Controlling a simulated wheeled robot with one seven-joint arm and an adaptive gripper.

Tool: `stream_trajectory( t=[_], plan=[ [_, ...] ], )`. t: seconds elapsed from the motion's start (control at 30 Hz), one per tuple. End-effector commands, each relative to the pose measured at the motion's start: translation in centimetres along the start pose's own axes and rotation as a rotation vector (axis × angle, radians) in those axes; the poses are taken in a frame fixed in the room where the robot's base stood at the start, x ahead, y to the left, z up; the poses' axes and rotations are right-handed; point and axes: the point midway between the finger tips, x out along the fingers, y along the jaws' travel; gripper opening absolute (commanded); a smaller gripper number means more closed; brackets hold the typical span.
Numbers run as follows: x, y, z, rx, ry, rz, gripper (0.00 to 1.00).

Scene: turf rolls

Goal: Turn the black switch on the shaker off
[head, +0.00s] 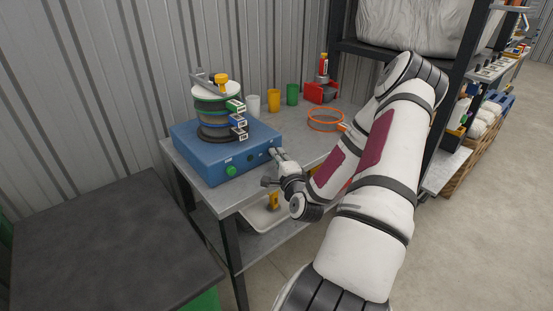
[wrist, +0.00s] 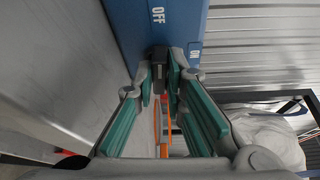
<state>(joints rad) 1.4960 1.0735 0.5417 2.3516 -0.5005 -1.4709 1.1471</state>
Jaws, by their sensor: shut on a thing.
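The shaker (head: 207,168) is a blue box on a grey metal table, with a stack of round sieves (head: 215,105) on top. My gripper (head: 275,156) is at the right end of its front face. In the wrist view the blue panel (wrist: 128,22) carries white "OFF" and "ON" labels. The black switch (wrist: 159,62) is between the fingertips of my gripper (wrist: 160,88), which is shut on it. The fingers with green pads hide part of the switch. I cannot tell exactly which label it points to.
A green knob (head: 231,171) is on the shaker's front. White, yellow (head: 274,100) and green cups, an orange ring (head: 325,119) and a red bin (head: 321,92) stand behind on the table (head: 300,140). A dark table (head: 110,240) is at left; shelving is at right.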

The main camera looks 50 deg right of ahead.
Motion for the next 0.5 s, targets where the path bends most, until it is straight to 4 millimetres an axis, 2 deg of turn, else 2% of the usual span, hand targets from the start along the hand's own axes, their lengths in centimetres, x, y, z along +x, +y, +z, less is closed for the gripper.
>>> stream_trajectory(
  t=[0.5],
  plan=[
    [0.24,0.0,0.28,-0.104,-0.007,-0.046,0.0]
  ],
)
